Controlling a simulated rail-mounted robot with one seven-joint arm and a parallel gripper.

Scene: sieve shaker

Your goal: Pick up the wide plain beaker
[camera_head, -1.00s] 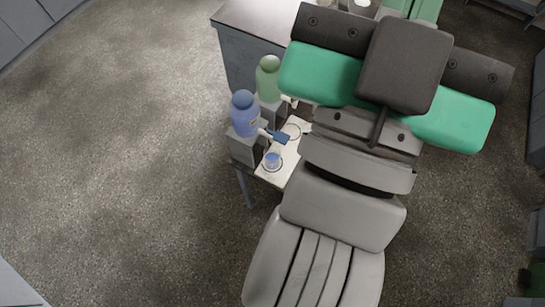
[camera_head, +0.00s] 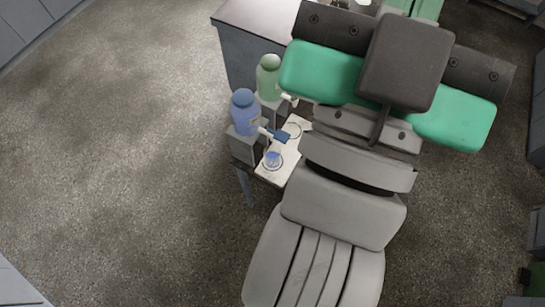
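A small clear vessel with blue in it, apparently a beaker (camera_head: 273,160), stands on a white board (camera_head: 268,176) just below and right of the blue bottle. I cannot tell whether it is the wide plain beaker. My arm, with grey and green parts, covers the centre and right of the view. My gripper is not visible; my arm may hide it and part of the board.
A blue bottle (camera_head: 244,112) and a green bottle (camera_head: 268,77), each with a tap, stand on grey blocks beside the board. A ring mark or rim (camera_head: 293,130) shows near the green bottle's tap. A grey bench (camera_head: 255,15) stands behind. The left floor is clear.

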